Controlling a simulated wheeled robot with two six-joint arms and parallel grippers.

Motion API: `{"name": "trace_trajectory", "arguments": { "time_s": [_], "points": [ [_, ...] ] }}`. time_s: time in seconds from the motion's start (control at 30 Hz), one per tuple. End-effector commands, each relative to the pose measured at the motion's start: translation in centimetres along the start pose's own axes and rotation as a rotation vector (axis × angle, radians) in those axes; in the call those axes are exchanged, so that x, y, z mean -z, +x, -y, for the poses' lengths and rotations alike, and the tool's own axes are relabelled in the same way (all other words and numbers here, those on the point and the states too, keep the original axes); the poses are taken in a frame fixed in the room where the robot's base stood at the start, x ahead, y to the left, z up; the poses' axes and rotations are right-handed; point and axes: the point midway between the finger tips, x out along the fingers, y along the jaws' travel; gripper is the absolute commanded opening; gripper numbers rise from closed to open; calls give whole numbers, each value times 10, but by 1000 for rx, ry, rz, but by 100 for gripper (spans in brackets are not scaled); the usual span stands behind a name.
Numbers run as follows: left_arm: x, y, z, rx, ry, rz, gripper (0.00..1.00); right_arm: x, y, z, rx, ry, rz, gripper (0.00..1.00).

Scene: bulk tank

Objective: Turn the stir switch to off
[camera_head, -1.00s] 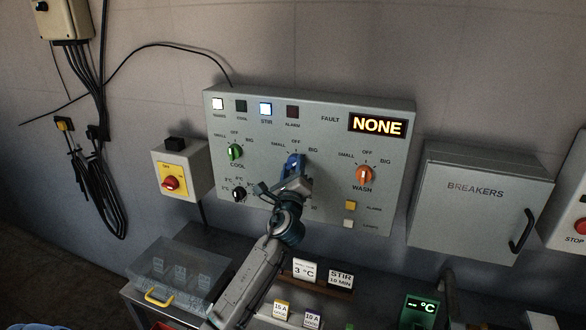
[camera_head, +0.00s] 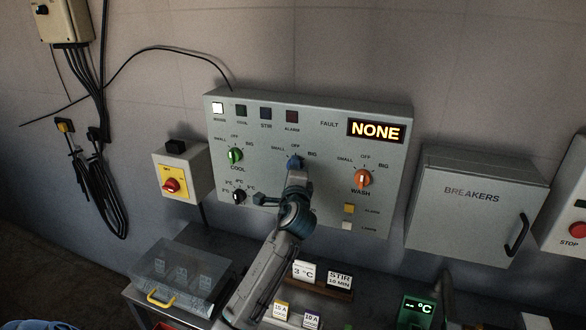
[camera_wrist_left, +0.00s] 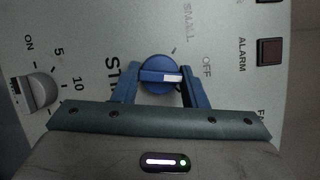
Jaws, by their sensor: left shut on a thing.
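The blue stir switch (camera_head: 295,162) is the middle knob on the grey control panel, under an OFF mark. In the left wrist view the knob (camera_wrist_left: 160,88) shows its white pointer line aimed right, toward the OFF label (camera_wrist_left: 207,67). My left gripper (camera_wrist_left: 158,92) is shut on the knob, with one blue finger on either side of it. In the head view the left gripper (camera_head: 296,174) hides the knob's lower part and its name. The STIR lamp (camera_head: 266,113) is dark. My right gripper is not in view.
A green COOL knob (camera_head: 235,156) and a black dial (camera_head: 239,196) sit left of the stir switch. An orange WASH knob (camera_head: 363,178) sits right. Below are a clear box (camera_head: 178,272) and label stands (camera_head: 325,284). A breaker box (camera_head: 478,205) stands right.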

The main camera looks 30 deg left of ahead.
Motion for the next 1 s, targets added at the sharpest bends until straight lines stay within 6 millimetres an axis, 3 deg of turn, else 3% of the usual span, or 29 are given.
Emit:
{"name": "trace_trajectory", "arguments": {
  "time_s": [0.4, 0.93, 0.97, 1.0],
  "points": [
    [0, 0, 0, -74, -170, -1, 16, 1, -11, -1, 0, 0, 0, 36],
    [0, 0, -1, -83, -191, 0, 16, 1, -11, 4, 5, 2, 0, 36],
    [0, 0, -1, -83, -191, 0, 43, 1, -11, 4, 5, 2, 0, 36],
    [0, 0, -1, -83, -191, 0, 51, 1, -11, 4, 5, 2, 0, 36]
  ]
}}
